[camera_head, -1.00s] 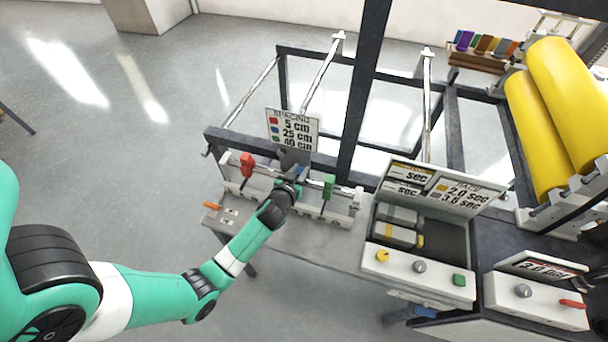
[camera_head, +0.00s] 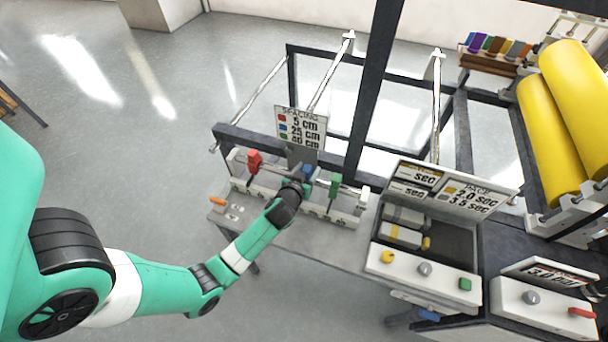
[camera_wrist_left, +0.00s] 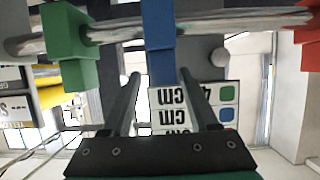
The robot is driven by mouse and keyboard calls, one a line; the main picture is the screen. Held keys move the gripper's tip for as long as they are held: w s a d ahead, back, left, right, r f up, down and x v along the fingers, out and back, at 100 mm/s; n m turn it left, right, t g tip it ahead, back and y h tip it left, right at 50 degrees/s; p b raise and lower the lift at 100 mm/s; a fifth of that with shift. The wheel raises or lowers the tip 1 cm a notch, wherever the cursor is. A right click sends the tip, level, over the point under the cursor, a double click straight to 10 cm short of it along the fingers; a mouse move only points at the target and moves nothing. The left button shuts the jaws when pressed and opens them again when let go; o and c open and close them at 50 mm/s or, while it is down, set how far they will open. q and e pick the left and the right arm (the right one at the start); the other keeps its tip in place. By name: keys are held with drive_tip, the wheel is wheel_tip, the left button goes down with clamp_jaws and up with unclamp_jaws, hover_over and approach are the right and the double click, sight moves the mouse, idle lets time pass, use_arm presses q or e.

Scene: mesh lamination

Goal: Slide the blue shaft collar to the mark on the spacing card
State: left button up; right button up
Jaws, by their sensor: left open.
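The blue shaft collar (camera_head: 307,171) sits on a metal rail between the red collar (camera_head: 254,162) and the green collar (camera_head: 335,186), closer to the green one. The spacing card (camera_head: 302,129) stands upright behind the rail, with red, blue and green squares beside cm values. My left gripper (camera_head: 300,182) is at the blue collar and partly covers it. In the left wrist view my open fingers (camera_wrist_left: 160,76) point at the blue collar (camera_wrist_left: 160,24), whose lower end lies around the gap between the fingertips. Contact cannot be told. My right gripper is not in view.
In the wrist view the green collar (camera_wrist_left: 68,42) is near the left finger, and the red collar (camera_wrist_left: 309,35) is far right. A pace card (camera_head: 470,192) and a control box with knobs (camera_head: 424,268) stand to the right. Yellow rollers (camera_head: 560,130) are beyond.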

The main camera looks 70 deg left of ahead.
use_arm(q)
drive_tip(key=p+v, duration=0.1)
drive_tip(key=v, duration=1)
